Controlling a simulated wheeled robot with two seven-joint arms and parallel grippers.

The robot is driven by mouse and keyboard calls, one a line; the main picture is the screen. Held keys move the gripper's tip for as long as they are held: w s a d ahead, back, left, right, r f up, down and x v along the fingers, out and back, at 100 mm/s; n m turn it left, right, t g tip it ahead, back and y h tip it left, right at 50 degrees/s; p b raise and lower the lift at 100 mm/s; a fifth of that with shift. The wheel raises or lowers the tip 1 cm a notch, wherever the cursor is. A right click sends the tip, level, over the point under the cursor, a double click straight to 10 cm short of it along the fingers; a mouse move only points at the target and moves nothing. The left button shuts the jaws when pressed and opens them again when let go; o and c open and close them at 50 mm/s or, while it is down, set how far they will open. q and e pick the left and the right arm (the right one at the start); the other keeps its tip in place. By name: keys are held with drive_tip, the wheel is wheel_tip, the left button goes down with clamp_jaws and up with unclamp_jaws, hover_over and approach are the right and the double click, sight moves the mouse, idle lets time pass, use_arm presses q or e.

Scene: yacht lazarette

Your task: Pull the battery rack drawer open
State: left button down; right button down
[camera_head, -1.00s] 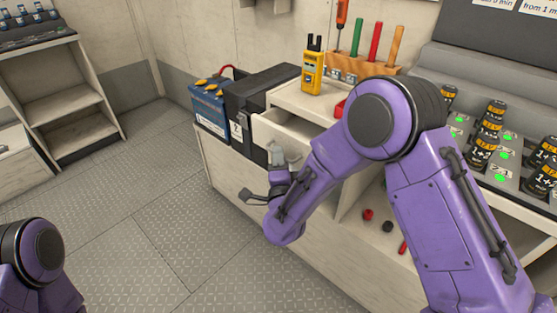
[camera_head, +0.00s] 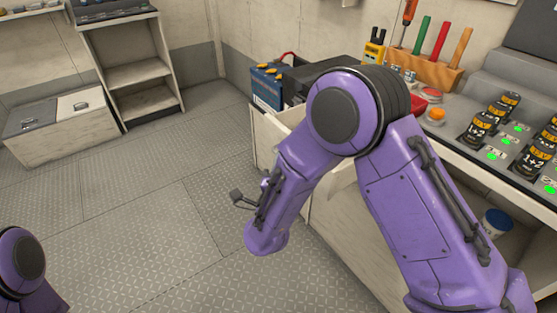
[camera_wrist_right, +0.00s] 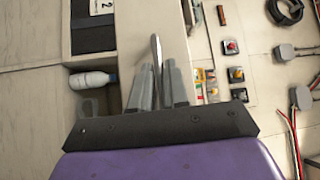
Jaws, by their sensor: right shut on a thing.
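In the right wrist view, my right gripper (camera_wrist_right: 155,88) has its fingers closed around a slim metal handle (camera_wrist_right: 156,52), which stands out between them. A pale panel (camera_wrist_right: 133,35) lies behind the handle. In the head view, the pale drawer front (camera_head: 291,115) shows only in part beside the black battery box (camera_head: 325,76); my purple right arm covers the rest, so how far it is open cannot be told. My right fingers are hidden there. Only part of my left arm shows at the lower left; its gripper is out of view.
A blue battery (camera_head: 268,86) stands at the bench's left end. Battery switches (camera_head: 490,118) fill the right side of the bench, near a wooden tool rack (camera_head: 425,70). A white bottle (camera_wrist_right: 92,80) lies in a recess. The floor (camera_head: 130,215) at left is clear.

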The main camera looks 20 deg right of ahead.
drive_tip(key=c, duration=1.2)
unclamp_jaws()
drive_tip(key=v, duration=1)
drive_tip(key=shift+s+a, duration=0.2)
drive_tip(key=shift+s, duration=0.1)
drive_tip(key=shift+f, duration=0.1)
